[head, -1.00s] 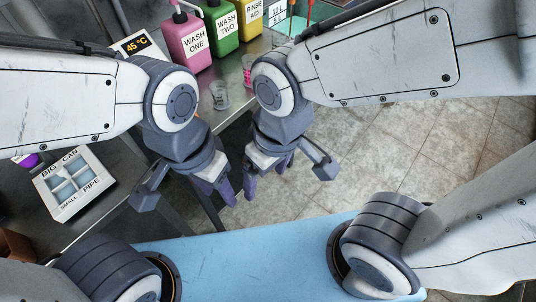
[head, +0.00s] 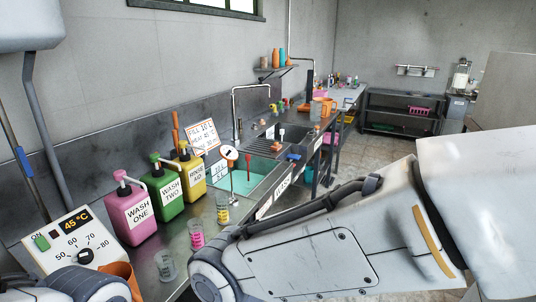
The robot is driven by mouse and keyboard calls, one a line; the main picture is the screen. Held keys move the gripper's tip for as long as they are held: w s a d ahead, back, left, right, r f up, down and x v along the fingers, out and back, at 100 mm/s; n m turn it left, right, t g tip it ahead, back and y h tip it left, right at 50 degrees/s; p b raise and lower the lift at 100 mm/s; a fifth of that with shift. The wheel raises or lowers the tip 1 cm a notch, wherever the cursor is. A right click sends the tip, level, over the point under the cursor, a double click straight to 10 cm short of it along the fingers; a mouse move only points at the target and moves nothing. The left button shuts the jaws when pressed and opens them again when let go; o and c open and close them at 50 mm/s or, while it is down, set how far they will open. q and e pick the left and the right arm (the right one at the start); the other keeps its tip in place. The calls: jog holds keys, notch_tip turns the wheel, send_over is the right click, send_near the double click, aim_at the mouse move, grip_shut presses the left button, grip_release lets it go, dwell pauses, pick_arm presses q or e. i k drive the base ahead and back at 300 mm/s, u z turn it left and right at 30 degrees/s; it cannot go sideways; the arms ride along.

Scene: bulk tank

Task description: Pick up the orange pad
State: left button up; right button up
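I cannot make out the orange pad for certain in the head view. Part of my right arm (head: 330,250) crosses the lower right, and a bit of my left arm (head: 85,285) shows at the bottom left. They hide part of the near counter and floor.
Pink (head: 130,210), green (head: 165,190) and yellow (head: 191,172) pump bottles stand along the wall behind measuring cups. A temperature dial box (head: 70,245) is at the near left. A sink of greenish liquid (head: 232,178) lies beyond. A dark rack (head: 400,112) stands at the back.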

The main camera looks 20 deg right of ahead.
aim_at(276, 146)
jog(key=z, duration=0.3)
jog(key=k, duration=1)
jog(key=z, duration=1.45)
jog(key=i, duration=3.7)
jog(key=u, duration=0.85)
jog(key=i, duration=0.9)
jog(key=u, duration=1.6)
jog(key=i, duration=0.8)
jog(key=u, duration=0.6)
